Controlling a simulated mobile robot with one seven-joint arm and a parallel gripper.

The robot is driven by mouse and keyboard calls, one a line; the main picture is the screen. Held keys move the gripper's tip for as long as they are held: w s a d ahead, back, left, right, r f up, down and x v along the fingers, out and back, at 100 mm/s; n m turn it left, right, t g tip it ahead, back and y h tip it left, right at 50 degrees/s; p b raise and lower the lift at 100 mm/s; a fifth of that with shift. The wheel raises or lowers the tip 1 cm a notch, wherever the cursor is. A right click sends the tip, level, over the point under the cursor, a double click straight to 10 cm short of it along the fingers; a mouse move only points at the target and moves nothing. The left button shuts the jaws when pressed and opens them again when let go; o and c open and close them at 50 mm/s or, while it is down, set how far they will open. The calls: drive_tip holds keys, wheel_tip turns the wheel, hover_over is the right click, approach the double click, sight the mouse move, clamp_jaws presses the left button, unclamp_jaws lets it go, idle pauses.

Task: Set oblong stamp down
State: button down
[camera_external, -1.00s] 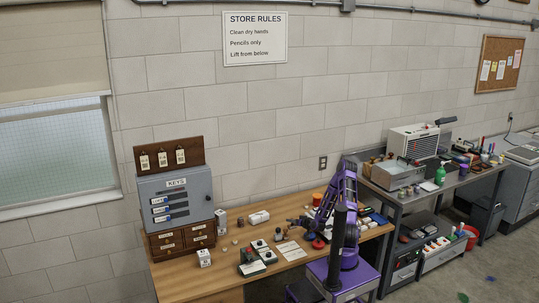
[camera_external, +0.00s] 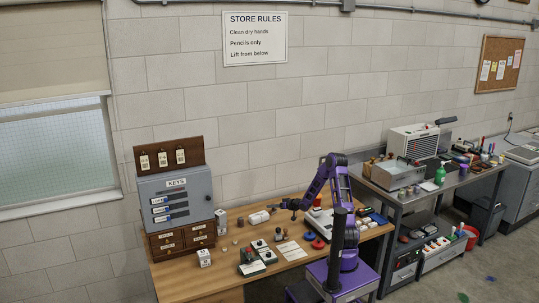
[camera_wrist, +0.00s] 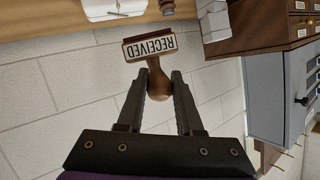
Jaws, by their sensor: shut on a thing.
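The oblong stamp (camera_wrist: 150,46) shows in the wrist view, with a brown wooden handle and a long block. Its label strip reads RECEIVED. My gripper (camera_wrist: 163,82) is shut on the stamp's handle, one finger on each side, and the block sticks out beyond the fingertips. In the external view my gripper (camera_external: 287,204) is held above the wooden table (camera_external: 188,283), towards its back. The stamp is too small there to make out clearly.
A grey key cabinet (camera_external: 176,198) on wooden drawers (camera_external: 167,243) stands at the table's left end. A white roll-like object (camera_external: 259,217) lies at the back. Pale cards (camera_external: 291,250) and red discs (camera_external: 318,243) lie nearer the arm.

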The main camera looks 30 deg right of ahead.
drive_tip(key=s+a+n+g+y+b, duration=0.25)
drive_tip(key=a+n+g, duration=0.4)
drive_tip(key=a, duration=0.35)
drive_tip(key=s+a+n+g+y+b, duration=0.15)
drive_tip(key=a+n+g+y, duration=0.4)
drive_tip(key=a, duration=0.55)
drive_tip(key=s+a+f+n+g+h, duration=0.4)
drive_tip(key=s+n+g, duration=0.2)
drive_tip(key=g, duration=0.1)
drive_tip(key=shift+g, duration=0.3)
drive_tip(key=f+b, duration=0.1)
drive_tip(key=f, duration=0.4)
drive_tip(key=f+b, duration=0.1)
drive_tip(key=f, duration=0.4)
drive_tip(key=shift+w+d+f, duration=0.1)
drive_tip(key=shift+w+d, duration=0.1)
drive_tip(key=shift+b, duration=0.3)
drive_tip(key=shift+f, duration=0.2)
drive_tip(key=c, duration=0.6)
unclamp_jaws()
drive_tip(key=shift+o, duration=0.2)
